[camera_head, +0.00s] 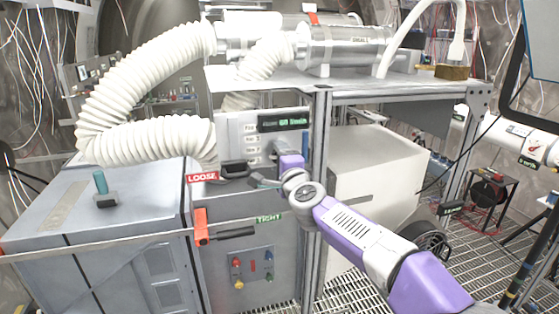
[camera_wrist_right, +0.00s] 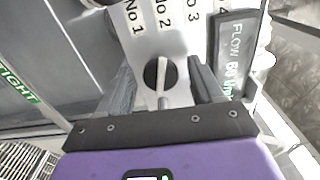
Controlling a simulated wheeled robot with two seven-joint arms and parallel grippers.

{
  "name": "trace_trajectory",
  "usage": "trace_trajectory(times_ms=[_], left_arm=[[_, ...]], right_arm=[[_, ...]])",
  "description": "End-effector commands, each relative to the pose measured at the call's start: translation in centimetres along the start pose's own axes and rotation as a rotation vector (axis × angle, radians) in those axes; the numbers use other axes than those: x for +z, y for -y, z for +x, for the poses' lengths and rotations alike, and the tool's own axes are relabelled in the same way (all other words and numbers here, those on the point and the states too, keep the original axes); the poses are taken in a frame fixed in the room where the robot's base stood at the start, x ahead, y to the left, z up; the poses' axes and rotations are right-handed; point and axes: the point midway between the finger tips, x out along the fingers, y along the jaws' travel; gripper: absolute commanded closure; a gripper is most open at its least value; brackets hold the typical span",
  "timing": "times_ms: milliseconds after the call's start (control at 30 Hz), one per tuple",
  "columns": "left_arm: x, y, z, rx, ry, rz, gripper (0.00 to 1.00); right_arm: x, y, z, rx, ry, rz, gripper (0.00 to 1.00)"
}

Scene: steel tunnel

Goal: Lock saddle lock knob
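My right gripper (camera_head: 257,177) is in front of the grey cabinet's upper control panel (camera_head: 225,130). In the right wrist view, its two dark fingers are apart. A round black knob (camera_wrist_right: 152,72) with a pale pointer bar shows between them, below labels No 1, No 2 and No 3; contact cannot be told. In the head view, an orange lever (camera_head: 201,227) hangs on the cabinet front between a red LOOSE label (camera_head: 203,176) and a green TIGHT label (camera_head: 269,218). I cannot tell for certain which part is the saddle lock knob. My left gripper is out of view.
A ribbed white hose (camera_head: 150,130) curves down beside the panel. A steel frame post (camera_head: 318,130) stands close to my right arm. A white box (camera_head: 372,180) stands under the bench. A flow display (camera_wrist_right: 236,55) is near the right finger.

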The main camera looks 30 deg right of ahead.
Motion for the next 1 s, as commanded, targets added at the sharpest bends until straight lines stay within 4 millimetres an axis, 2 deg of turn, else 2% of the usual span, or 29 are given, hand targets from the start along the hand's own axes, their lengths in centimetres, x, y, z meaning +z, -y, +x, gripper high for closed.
trace_trajectory(times_ms=[267, 700, 1000], left_arm=[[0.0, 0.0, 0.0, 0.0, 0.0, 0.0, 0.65], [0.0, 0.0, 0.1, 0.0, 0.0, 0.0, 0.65], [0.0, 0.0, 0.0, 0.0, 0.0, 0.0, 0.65]], right_arm=[[0.0, 0.1, -0.5, -0.001, 0.0, 0.0, 0.33], [0.0, 0.1, -6.7, -0.001, 0.0, 0.0, 0.33], [0.0, 0.0, -7.6, 0.0, 0.0, 0.0, 0.33]])
